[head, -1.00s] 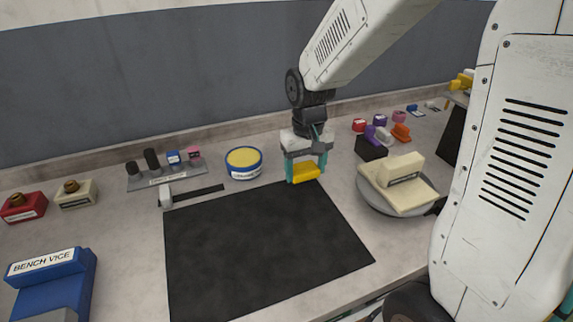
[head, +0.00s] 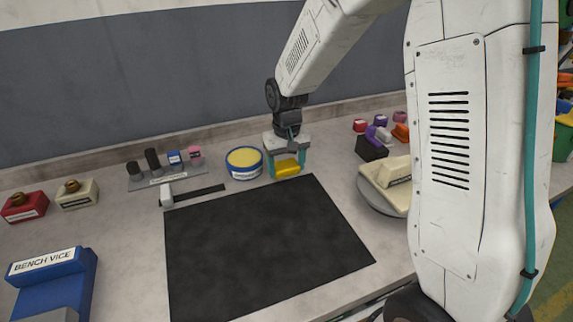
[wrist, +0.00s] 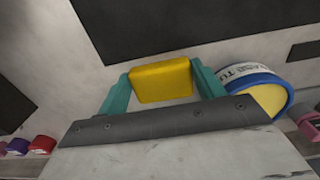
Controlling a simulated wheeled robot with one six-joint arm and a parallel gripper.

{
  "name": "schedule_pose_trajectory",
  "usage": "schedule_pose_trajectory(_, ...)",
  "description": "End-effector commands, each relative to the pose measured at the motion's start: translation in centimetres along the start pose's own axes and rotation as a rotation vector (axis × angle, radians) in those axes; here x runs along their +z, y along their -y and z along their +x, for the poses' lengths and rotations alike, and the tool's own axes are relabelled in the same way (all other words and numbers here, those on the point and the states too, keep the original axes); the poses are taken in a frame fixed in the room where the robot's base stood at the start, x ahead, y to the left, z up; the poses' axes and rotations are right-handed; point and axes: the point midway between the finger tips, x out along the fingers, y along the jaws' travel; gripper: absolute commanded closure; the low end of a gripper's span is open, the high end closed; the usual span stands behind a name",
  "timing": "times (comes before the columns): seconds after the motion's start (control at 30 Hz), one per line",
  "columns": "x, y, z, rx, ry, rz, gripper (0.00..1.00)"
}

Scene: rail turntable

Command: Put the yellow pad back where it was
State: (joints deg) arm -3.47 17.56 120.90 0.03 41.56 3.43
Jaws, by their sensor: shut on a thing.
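The yellow pad (head: 287,169) is a small yellow block. My gripper (head: 287,165) is shut on it, with a teal finger at each side, near the back edge of the black mat (head: 262,250). In the wrist view the pad (wrist: 160,82) sits between the fingertips of my gripper (wrist: 160,85). A round blue-and-white tub (head: 244,163) with a yellow top stands just left of my gripper. The tub also shows in the wrist view (wrist: 262,85), right of the pad. I cannot tell whether the pad touches the bench.
A grey holder (head: 165,180) with several small pieces stands left of the tub. A round turntable (head: 378,198) bearing a cream block is at the right, partly behind my arm. A blue bench vice (head: 50,280) is at front left. The mat is clear.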

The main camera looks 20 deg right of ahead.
Motion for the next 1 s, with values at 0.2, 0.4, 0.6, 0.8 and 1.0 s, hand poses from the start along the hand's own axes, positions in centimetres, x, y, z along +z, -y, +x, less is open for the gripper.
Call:
schedule_pose_trajectory(0.2,0.0,0.0,0.3,0.000,0.000,0.000,0.11)
schedule_pose_trajectory(0.4,0.0,0.0,0.3,0.000,0.000,0.000,0.11)
schedule_pose_trajectory(0.6,0.0,0.0,-0.6,0.000,-0.002,0.000,0.11)
schedule_pose_trajectory(0.8,-0.1,0.0,-4.3,0.000,-0.005,0.000,0.11)
schedule_pose_trajectory(1.0,-0.1,0.0,-8.6,0.000,-0.004,0.000,0.11)
